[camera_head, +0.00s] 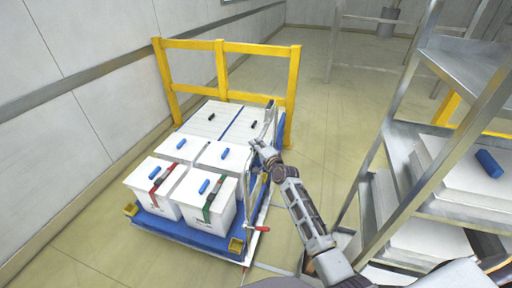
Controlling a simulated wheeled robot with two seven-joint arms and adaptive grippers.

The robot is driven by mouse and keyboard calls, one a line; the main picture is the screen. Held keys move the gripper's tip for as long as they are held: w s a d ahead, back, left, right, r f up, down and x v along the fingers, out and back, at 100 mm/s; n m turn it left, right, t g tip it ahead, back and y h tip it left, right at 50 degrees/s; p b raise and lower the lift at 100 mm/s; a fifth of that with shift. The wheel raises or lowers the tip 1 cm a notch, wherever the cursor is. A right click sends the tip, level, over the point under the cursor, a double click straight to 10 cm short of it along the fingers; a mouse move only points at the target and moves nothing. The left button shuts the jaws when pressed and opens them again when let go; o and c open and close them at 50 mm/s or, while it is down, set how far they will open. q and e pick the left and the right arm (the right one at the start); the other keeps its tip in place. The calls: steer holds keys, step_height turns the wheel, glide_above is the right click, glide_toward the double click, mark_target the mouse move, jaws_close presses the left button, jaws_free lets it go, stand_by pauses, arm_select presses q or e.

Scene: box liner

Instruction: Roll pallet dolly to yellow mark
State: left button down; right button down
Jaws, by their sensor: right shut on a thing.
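The pallet dolly (180,231) has a blue deck with yellow corner pieces and stands on the floor left of centre. Several white boxes (190,190) with blue handles ride on it. A grey metal handle frame (270,122) rises at its right side. My right arm reaches in from the lower right, and my right gripper (262,152) is shut on that handle frame beside the boxes. Its fingertips are small and partly hidden. My left gripper is out of view. I cannot make out a yellow mark on the floor.
A yellow barrier (222,46) stands directly behind the dolly. A wall (75,85) runs along the left. A metal rack (385,150) with white stacks (465,180) stands close on the right. Open floor (325,125) lies between barrier and rack, and a grey bin (388,22) is far back.

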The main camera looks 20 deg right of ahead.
steer(key=shift+s+d+f, duration=0.2)
steer(key=shift+d+f, duration=0.05)
steer(key=shift+d, duration=0.3)
steer(key=s+d, duration=0.8)
steer(key=d, duration=0.2)
steer(key=shift+d+r+b, duration=0.15)
steer(key=shift+d+b, duration=0.2)
steer(key=shift+b, duration=0.1)
steer(key=shift+w, duration=0.1)
steer(key=c, duration=1.6)
jaws_free()
steer(key=shift+a, duration=0.1)
steer(key=o, duration=0.3)
steer(key=shift+w, duration=0.3)
steer(key=shift+o, duration=0.2)
steer(key=shift+s+r, duration=0.1)
steer(key=shift+s, duration=0.1)
steer(key=shift+s, duration=0.15)
steer(key=v, duration=1.1)
steer(key=shift+s, duration=0.2)
